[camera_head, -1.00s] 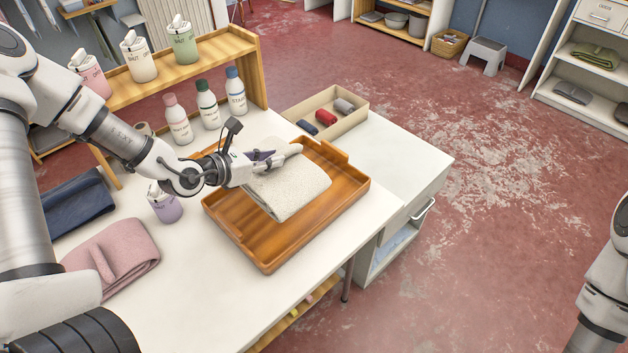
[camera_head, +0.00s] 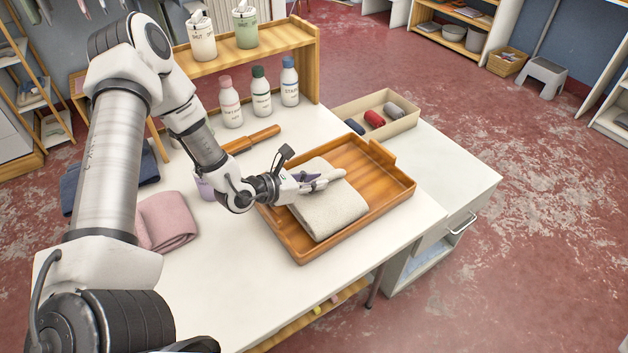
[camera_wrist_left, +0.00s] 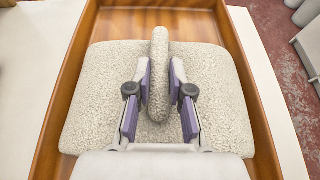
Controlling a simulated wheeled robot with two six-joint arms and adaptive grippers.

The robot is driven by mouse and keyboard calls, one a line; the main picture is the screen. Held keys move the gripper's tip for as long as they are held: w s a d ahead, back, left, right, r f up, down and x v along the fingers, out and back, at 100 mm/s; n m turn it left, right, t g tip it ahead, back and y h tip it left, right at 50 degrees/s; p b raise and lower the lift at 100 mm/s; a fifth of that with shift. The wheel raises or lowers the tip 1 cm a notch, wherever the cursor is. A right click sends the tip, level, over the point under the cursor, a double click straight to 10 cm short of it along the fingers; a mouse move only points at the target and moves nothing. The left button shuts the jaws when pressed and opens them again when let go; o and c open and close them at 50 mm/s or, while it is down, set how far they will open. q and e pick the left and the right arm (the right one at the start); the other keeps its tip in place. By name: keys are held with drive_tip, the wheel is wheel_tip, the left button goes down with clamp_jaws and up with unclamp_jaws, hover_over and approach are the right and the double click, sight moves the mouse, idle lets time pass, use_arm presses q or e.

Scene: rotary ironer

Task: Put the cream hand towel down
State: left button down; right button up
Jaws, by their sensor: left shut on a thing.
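The cream hand towel (camera_head: 332,213) lies folded in the left part of the brown wooden tray (camera_head: 391,200). My left gripper (camera_head: 333,178) is over the towel and shut on a raised ridge of it. In the left wrist view the towel (camera_wrist_left: 215,105) spreads flat on both sides of the ridge, and the gripper's purple-padded fingers (camera_wrist_left: 159,85) stand on either side of that ridge. The towel appears to rest on the tray floor. My right gripper is not in view.
A pink towel (camera_head: 168,220) and a dark blue towel (camera_head: 146,170) lie on the left of the white table. A beige box (camera_head: 393,124) holds small rolls. The table's front is clear.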

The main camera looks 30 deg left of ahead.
use_arm(q)
drive_tip(key=shift+f, duration=0.4)
drive_tip(key=c, duration=1.1)
unclamp_jaws()
drive_tip(key=shift+o, duration=0.2)
drive_tip(key=shift+r, duration=0.1)
drive_tip(key=shift+r, duration=0.35)
drive_tip(key=shift+r+p, duration=0.65)
drive_tip(key=shift+p, duration=0.15)
drive_tip(key=v, duration=0.3)
drive_tip(key=shift+s+a+f, duration=0.1)
drive_tip(key=shift+a+f, duration=0.05)
drive_tip(key=p+v, duration=0.7)
drive_tip(key=v, duration=0.1)
drive_tip(key=shift+s, duration=0.3)
